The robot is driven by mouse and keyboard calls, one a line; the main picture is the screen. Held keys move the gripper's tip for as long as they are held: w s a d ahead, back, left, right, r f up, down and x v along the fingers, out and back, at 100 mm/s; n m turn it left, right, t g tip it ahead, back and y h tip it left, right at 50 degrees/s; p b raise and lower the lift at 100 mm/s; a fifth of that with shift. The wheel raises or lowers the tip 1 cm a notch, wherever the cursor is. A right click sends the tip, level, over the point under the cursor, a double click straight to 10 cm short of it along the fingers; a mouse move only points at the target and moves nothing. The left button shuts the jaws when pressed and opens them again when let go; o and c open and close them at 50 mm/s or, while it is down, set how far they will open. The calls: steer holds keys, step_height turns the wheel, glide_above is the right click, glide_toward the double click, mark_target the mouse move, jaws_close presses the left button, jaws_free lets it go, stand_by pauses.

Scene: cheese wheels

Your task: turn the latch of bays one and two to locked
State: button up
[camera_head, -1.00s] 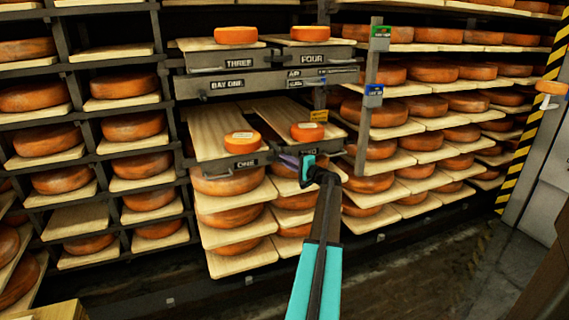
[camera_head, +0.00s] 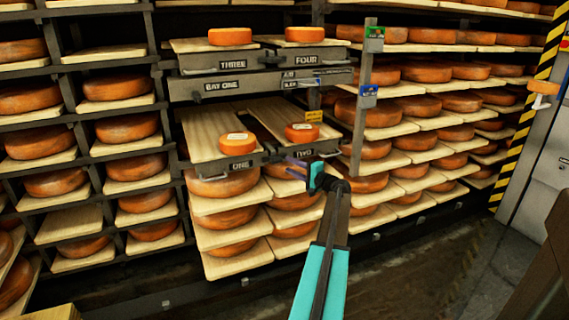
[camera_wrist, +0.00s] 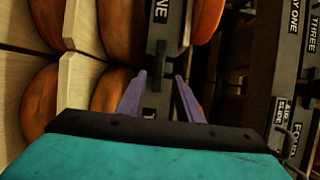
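The bay one drawer (camera_head: 240,165), labelled ONE, and the bay two drawer (camera_head: 303,155), labelled TWO, sit side by side, each with a small cheese wheel on its board. A dark handle-like part shows by the ONE label (camera_wrist: 161,10) in the wrist view; I cannot tell which part is a latch or how it is set. My gripper (camera_head: 294,163) is just in front of and below the bay two front. In the wrist view its purple fingers (camera_wrist: 160,92) are apart with nothing clearly gripped, and a dark label plate (camera_wrist: 149,113) shows behind them.
Bays THREE (camera_head: 220,65) and FOUR (camera_head: 308,60) stand above a grey BAY ONE panel (camera_head: 265,84). A post (camera_head: 362,110) with green and blue tags stands right of bay two. Cheese shelves surround these; floor (camera_head: 420,265) is open at lower right.

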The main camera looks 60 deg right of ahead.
steer(key=v, duration=0.7)
steer(key=shift+s, duration=0.2)
steer(key=shift+w+a, duration=0.1)
